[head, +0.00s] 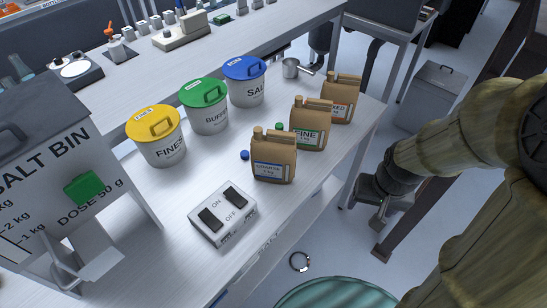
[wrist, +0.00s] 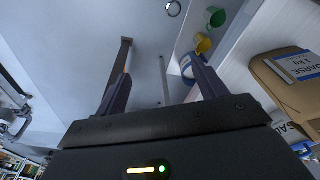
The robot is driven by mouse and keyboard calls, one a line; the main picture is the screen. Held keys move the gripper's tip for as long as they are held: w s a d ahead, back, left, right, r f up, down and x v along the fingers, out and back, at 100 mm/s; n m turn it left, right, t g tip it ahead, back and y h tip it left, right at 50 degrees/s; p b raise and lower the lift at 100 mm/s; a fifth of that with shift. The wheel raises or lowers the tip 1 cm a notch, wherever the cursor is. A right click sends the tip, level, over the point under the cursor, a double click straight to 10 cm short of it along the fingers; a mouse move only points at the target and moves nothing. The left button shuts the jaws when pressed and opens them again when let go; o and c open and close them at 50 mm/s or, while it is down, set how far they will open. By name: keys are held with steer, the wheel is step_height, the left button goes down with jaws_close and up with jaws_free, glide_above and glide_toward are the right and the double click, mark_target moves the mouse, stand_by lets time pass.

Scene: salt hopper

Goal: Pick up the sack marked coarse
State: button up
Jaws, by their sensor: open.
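The coarse sack (head: 274,160) is brown with a blue-edged label and stands upright near the front edge of the bench, nearest me of three similar sacks. In the wrist view its side and label show at the right edge (wrist: 285,85), outside my fingers. My gripper (head: 379,222) is right of the bench in the head view, over the floor and apart from the sack. In the wrist view my gripper (wrist: 160,82) has its two fingers spread, with nothing between them.
The fine sack (head: 308,130) and mixed sack (head: 341,102) stand behind it. The salt bin (head: 50,190) is at left.

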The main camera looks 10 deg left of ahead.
steer(key=w+a+f+m+g+y+p, duration=0.1)
steer(key=w+a+f+m+g+y, duration=0.15)
steer(key=f+m+y, duration=0.2)
steer(key=w+a+f+m+g+y+p, duration=0.1)
steer(key=a+f+m+g+y, duration=0.25)
steer(key=f, duration=0.25)
steer(key=w+r+m+t+y+p, duration=0.2)
steer(key=w+r+m+t+y, duration=0.2)
steer(key=w+m+y, duration=0.5)
steer(key=shift+w+a+r+y, duration=0.15)
steer(key=shift+w+r+y, duration=0.2)
steer(key=shift+r, duration=0.35)
steer(key=shift+s, duration=0.1)
steer(key=p, duration=0.2)
glide_toward(273, 156)
steer(key=a+f, duration=0.1)
steer(key=w+a+f, duration=0.2)
steer(key=f, duration=0.1)
steer(key=shift+a+f, duration=0.1)
steer(key=shift+a, duration=0.2)
